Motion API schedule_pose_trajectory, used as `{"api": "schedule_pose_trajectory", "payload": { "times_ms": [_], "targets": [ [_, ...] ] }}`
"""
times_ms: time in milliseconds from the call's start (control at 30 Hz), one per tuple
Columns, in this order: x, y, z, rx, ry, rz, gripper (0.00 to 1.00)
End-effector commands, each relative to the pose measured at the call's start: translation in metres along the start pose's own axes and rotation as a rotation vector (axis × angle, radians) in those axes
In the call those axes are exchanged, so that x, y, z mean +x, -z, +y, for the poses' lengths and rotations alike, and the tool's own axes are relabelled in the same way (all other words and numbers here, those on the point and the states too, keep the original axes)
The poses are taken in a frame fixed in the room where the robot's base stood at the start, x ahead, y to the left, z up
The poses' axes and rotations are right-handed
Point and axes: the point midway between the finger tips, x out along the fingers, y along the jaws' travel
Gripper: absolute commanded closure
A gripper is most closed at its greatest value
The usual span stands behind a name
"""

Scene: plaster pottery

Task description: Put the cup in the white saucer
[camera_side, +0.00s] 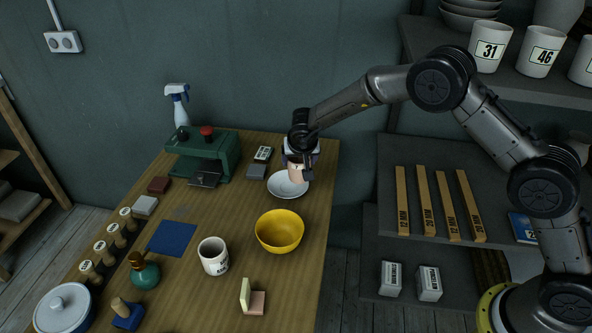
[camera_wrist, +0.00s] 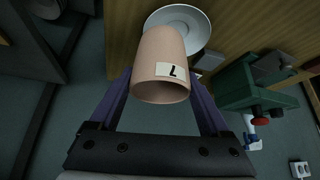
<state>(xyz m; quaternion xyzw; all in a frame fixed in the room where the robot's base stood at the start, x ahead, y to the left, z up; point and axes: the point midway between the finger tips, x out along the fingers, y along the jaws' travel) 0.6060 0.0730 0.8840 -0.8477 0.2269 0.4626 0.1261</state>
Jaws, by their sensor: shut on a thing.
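A pinkish-tan cup (camera_side: 297,174) with a white label marked "L" is held in my gripper (camera_side: 299,160). In the wrist view the cup (camera_wrist: 160,55) sits between the two purple fingers (camera_wrist: 163,78), its open mouth towards the camera. The white saucer (camera_side: 277,186) lies on the wooden table near its right edge. In the side view the cup overlaps the saucer's upper right part; in the wrist view the saucer (camera_wrist: 197,30) shows behind the cup. I cannot tell whether the cup's base touches the saucer.
A yellow bowl (camera_side: 279,232) and a white mug (camera_side: 213,257) stand nearer the front. A green machine (camera_side: 205,152) and a spray bottle (camera_side: 178,105) are at the back left. Small blocks (camera_side: 257,171) lie left of the saucer. Shelves (camera_side: 385,210) stand to the right.

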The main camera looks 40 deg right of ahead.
Motion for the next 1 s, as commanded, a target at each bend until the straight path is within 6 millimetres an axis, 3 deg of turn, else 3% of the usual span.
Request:
{"api": "schedule_pose_trajectory", "payload": {
  "times_ms": [267,467,1000],
  "targets": [
    [0.019,0.001,-0.008,0.002,0.001,0.001,0.81],
    [0.041,-0.014,-0.007,0.001,0.001,0.001,0.81],
    [0.049,-0.019,-0.007,0.002,0.001,0.002,0.81]
  ]
}}
